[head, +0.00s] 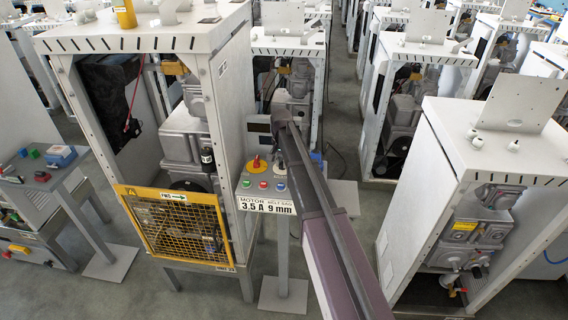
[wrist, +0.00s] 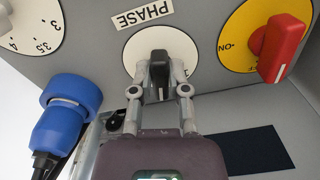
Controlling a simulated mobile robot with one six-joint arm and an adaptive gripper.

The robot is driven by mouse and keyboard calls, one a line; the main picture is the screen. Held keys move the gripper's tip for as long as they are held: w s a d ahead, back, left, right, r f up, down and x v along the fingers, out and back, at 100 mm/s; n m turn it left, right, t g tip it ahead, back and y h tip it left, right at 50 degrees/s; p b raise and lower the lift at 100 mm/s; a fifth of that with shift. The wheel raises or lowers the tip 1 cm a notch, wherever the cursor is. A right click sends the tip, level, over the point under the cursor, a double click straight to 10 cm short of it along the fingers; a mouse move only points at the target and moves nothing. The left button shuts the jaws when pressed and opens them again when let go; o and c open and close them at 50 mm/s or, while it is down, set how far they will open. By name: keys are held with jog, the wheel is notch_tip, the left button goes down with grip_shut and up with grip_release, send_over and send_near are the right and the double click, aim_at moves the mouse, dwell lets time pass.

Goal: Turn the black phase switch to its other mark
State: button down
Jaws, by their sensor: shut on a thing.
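The black phase switch (wrist: 159,66) sits on a round white dial (wrist: 133,52) below the upside-down PHASE label (wrist: 142,14) in the wrist view. My gripper (wrist: 160,82) is shut on this switch, one finger on each side. The switch's handle points roughly up and down in the picture. The fingers cover parts of the dial, and I cannot make out its marks.
A red rotary handle (wrist: 281,47) on a yellow dial is right of the switch. A blue plug (wrist: 68,112) with a black cable is at lower left, below a numbered dial (wrist: 25,28). The head view shows a yellow mesh guard (head: 175,226) left of the panel.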

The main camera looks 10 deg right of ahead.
jog(key=m, duration=0.6)
dwell(0.4)
jog(key=c, duration=0.6)
grip_release()
jog(key=shift+d, duration=0.1)
jog(key=shift+w, duration=0.1)
